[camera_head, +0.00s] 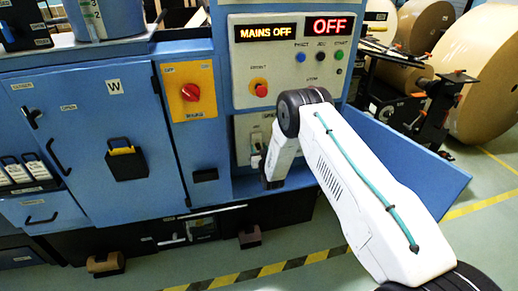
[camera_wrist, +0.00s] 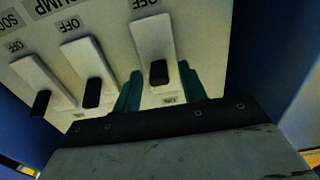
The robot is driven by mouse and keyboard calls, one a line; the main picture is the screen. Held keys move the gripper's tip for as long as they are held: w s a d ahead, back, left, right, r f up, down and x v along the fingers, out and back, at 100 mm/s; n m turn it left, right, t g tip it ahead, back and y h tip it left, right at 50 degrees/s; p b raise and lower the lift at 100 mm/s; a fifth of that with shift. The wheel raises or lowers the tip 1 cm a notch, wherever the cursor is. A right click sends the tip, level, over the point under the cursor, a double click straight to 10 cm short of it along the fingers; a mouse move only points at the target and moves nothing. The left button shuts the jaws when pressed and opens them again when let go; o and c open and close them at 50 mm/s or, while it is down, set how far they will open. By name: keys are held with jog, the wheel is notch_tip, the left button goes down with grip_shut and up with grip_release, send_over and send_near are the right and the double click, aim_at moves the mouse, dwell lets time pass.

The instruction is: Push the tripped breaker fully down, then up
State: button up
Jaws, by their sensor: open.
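In the wrist view a pale breaker panel (camera_wrist: 118,22) carries three white breakers with black toggles. The right breaker (camera_wrist: 152,38) has its toggle (camera_wrist: 158,72) partway along its body, unlike the other two. The middle toggle (camera_wrist: 92,93) and left toggle (camera_wrist: 41,103) sit at the lower ends of theirs. My gripper (camera_wrist: 160,76) is open, its teal fingers either side of the right breaker's lower part, near its toggle. Contact cannot be told. In the head view the breaker panel (camera_head: 243,127) is partly hidden by my arm, and my fingertips cannot be made out.
Above the breakers, displays read MAINS OFF (camera_head: 266,33) and OFF (camera_head: 328,26). A red knob (camera_head: 260,89) and small buttons sit below them. A yellow plate with a red rotary switch (camera_head: 190,92) is to the left. A blue panel (camera_head: 405,160) juts out at right.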

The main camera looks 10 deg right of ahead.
jog(key=shift+w, duration=0.35)
grip_shut()
jog(key=f+t, duration=0.1)
jog(key=t, duration=0.2)
jog(key=shift+f, duration=0.2)
jog(key=shift+w+f+t, duration=0.1)
jog(key=shift+f+t, duration=0.1)
jog(key=shift+t, duration=0.9)
grip_release()
